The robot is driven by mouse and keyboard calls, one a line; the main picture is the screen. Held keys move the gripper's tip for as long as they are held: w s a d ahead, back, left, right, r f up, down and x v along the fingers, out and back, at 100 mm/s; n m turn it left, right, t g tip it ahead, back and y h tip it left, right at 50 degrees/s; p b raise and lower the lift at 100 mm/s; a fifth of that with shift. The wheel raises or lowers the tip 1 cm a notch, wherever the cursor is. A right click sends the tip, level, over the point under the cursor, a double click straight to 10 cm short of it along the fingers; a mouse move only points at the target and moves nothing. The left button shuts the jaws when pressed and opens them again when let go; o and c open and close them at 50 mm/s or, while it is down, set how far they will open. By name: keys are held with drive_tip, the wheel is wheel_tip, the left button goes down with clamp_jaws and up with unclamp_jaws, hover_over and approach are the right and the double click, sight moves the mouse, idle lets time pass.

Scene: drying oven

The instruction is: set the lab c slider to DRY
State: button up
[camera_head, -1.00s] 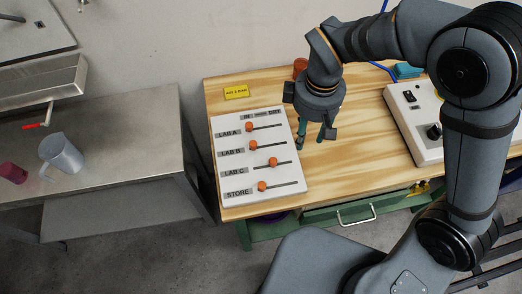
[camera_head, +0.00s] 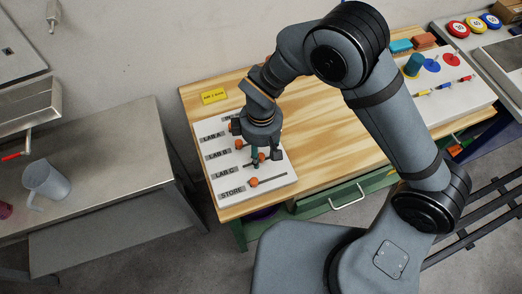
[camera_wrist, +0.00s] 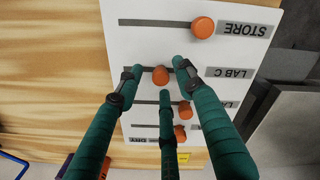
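The white slider panel (camera_head: 285,178) lies on the wooden bench with rows LAB A, LAB B, LAB C and STORE. The orange LAB C knob (camera_wrist: 160,75) sits near the middle of its slot. In the upside-down wrist view, the DRY label (camera_wrist: 140,140) is at the slots' left end. My gripper (camera_head: 260,160) is low over the LAB C row. Its green fingers (camera_wrist: 158,76) are open, with the knob between their tips; I cannot tell whether they touch it. In the head view, the gripper partly hides this row and the top labels.
The orange STORE knob (camera_wrist: 202,27) and LAB B knob (camera_wrist: 185,110) are close by on neighbouring slots. The LAB A knob (camera_wrist: 180,133) is farther along. A yellow sign (camera_head: 214,97) lies behind the panel. The bench (camera_head: 320,125) right of the panel is clear.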

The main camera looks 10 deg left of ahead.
drive_tip(key=shift+a+f, duration=0.1)
drive_tip(key=shift+c, duration=1)
clamp_jaws()
